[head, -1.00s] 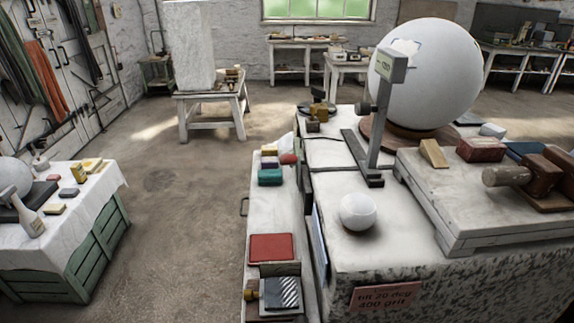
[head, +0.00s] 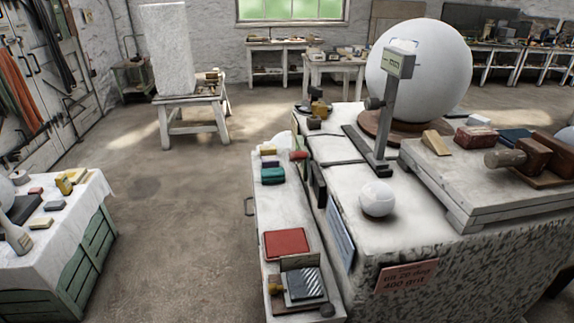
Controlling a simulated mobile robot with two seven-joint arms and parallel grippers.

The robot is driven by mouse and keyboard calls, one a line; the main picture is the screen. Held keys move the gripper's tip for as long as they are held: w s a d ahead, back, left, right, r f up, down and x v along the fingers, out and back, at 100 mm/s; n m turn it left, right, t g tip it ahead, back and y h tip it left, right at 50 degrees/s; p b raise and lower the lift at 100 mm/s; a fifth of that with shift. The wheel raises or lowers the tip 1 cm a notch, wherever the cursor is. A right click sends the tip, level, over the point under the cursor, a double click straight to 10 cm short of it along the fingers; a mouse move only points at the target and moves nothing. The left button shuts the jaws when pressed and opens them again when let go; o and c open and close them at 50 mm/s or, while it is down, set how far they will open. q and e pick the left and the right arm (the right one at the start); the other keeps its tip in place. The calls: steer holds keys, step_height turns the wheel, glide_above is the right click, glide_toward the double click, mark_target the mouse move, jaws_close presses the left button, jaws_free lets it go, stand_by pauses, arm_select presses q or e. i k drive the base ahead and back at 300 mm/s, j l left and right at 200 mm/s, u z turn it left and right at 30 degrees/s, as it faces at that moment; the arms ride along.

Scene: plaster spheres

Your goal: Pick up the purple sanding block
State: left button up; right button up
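The purple sanding block (head: 271,163) is a small dark block on the narrow pale side shelf in the head view. It lies in a short row, between a yellow block (head: 268,150) behind it and a teal block (head: 272,176) in front of it. A red piece (head: 299,155) sits just to its right. The block is small in the picture and partly crowded by its neighbours. Neither of my grippers is in view.
The shelf (head: 266,215) runs beside a stone-sided workbench (head: 430,245) with a small white sphere (head: 377,198), a post gauge (head: 390,100) and a huge sphere (head: 418,70). A draped table (head: 85,205) stands left. The floor (head: 175,225) between is clear.

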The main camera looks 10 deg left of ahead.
mark_target(267, 163)
steer(key=j+z, duration=0.25)
steer(key=z, duration=0.2)
steer(key=k+j+z, duration=0.1)
steer(key=z, duration=0.35)
steer(key=k+j+z, duration=0.15)
steer(key=z, duration=0.3)
steer(key=k+j+z, duration=0.15)
steer(key=z, duration=0.3)
steer(key=k+j+z, duration=0.15)
steer(key=z, duration=0.3)
steer(key=k+j+z, duration=0.1)
steer(key=z, duration=0.3)
steer(key=k+j+z, duration=0.1)
steer(key=z, duration=0.3)
steer(key=k+z, duration=0.2)
steer(key=z, duration=0.2)
steer(key=k+j+z, duration=0.1)
steer(key=k+z, duration=0.45)
steer(key=k, duration=0.2)
steer(key=k+j+u, duration=0.5)
steer(key=k, duration=0.2)
steer(key=l, duration=0.1)
